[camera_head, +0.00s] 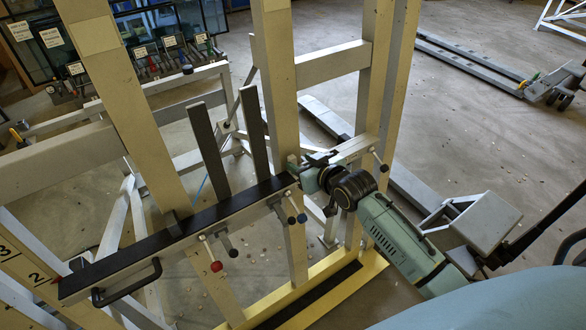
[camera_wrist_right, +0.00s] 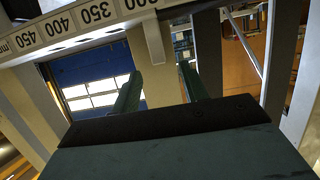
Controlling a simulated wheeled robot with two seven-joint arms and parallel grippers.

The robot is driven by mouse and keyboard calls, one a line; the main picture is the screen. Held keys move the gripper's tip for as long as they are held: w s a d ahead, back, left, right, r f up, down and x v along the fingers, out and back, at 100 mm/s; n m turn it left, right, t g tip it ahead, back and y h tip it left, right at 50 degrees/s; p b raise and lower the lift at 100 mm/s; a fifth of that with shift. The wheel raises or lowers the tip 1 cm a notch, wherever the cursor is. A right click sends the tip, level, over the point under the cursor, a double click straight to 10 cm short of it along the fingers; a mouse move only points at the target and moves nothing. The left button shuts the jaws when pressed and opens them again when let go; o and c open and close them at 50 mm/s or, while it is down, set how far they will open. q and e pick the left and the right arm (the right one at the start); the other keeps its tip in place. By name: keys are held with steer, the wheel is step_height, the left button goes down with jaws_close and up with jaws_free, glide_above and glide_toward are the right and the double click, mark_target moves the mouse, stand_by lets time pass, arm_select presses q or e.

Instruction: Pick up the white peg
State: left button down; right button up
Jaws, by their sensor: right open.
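Several short pegs with coloured or dark ends, among them a pale one (camera_head: 224,239), stick out from the front side of the black-topped rail (camera_head: 180,235) in the head view. They are small, and I cannot tell for certain which is the white peg. My right gripper (camera_head: 311,170) is at the right end of this rail, beside an upright post, to the right of the pegs. In the right wrist view its two dark green fingers (camera_wrist_right: 158,88) stand apart with no peg between them; a beige post shows behind the gap. My left gripper is out of view.
Tall beige frame posts (camera_head: 278,80) rise close to my right gripper. Two dark upright bars (camera_head: 208,150) stand on the rail. A numbered scale (camera_wrist_right: 85,25) crosses the upper left of the wrist view. Open floor (camera_head: 455,130) lies to the right.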

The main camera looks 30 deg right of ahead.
mark_target(294, 159)
steer(key=shift+x, duration=2)
steer(key=shift+s+f, duration=0.1)
jaws_close()
